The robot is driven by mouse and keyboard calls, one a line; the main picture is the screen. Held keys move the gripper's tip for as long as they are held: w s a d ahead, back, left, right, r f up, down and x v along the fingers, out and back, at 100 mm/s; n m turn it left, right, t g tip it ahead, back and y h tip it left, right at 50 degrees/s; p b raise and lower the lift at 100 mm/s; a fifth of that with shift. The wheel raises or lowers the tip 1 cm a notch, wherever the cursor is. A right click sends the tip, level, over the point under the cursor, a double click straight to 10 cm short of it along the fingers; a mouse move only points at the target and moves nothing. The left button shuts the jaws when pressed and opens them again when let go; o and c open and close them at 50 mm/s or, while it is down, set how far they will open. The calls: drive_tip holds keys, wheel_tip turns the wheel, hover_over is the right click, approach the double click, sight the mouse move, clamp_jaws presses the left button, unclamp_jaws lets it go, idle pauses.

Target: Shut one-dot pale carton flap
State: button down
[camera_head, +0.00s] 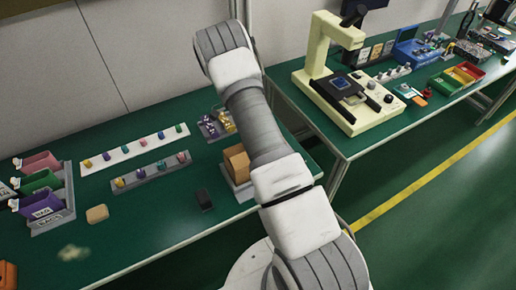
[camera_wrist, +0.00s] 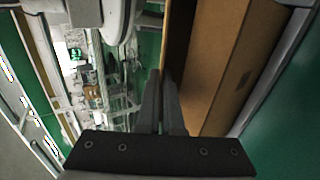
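A brown carton (camera_head: 237,162) stands near the right end of the green bench in the head view, partly behind my arm. In the wrist view, a large brown carton surface (camera_wrist: 235,60) fills the upper right, with a small dark mark on it. I cannot make out a dot or tell which panel is the flap. Whether the tips touch the carton is unclear. My gripper is hidden in the head view.
A grey tray (camera_head: 240,187) lies under the carton. Coloured bins (camera_head: 42,205) stand left. A cream machine (camera_head: 345,100) occupies the other bench.

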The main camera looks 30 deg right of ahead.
idle(0.4)
drive_tip(key=c, duration=1.1)
unclamp_jaws()
drive_tip(key=shift+o, duration=0.2)
